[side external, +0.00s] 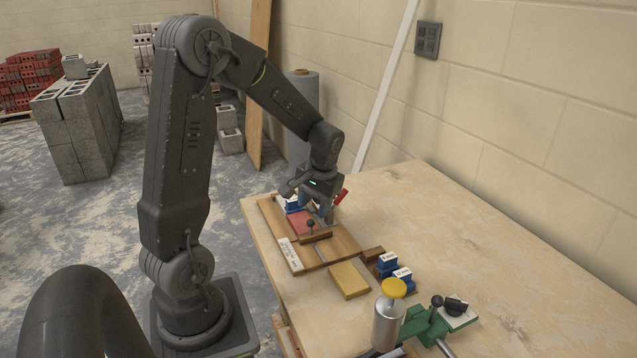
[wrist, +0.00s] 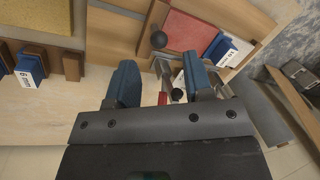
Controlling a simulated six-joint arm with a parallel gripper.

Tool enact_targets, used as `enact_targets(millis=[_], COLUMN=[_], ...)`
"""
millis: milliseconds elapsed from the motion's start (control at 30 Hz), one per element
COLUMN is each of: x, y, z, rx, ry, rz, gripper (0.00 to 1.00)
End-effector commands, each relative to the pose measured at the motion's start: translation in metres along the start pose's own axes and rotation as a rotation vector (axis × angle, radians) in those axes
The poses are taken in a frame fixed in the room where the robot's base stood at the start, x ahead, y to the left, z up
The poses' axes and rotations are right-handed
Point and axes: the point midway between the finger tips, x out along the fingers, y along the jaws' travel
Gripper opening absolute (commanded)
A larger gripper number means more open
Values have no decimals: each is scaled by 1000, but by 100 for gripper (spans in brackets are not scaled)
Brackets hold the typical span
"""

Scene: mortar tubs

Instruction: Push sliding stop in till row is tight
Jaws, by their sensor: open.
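A wooden bar with a dark ball knob, seemingly the sliding stop, lies across the wooden fixture board (side external: 337,243). Its knob (side external: 311,224) also shows in the wrist view (wrist: 158,40). A flat red block (side external: 299,221) lies against the bar, with a blue tub with a white label (side external: 293,206) beyond it; both show in the wrist view, the red block (wrist: 192,30) beside the labelled blue tub (wrist: 217,50). My gripper (side external: 322,208) is low over the board's far side, fingers apart (wrist: 160,82). A metal part and a red handle (side external: 342,196) are near the fingers, partly hidden.
A yellow block (side external: 348,279) lies near the board. Labelled blue tubs (side external: 402,276) stand beside a small brown block. The table's right side is clear.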

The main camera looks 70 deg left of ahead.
Motion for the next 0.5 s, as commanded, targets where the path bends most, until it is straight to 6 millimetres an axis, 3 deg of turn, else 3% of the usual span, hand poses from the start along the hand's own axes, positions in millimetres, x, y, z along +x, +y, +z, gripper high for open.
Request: enact_targets(millis=[200,500], x=[-47,-73], y=[0,0], z=[-1,0], rx=[1,0], ry=[5,0], rz=[1,1], gripper=[47,47])
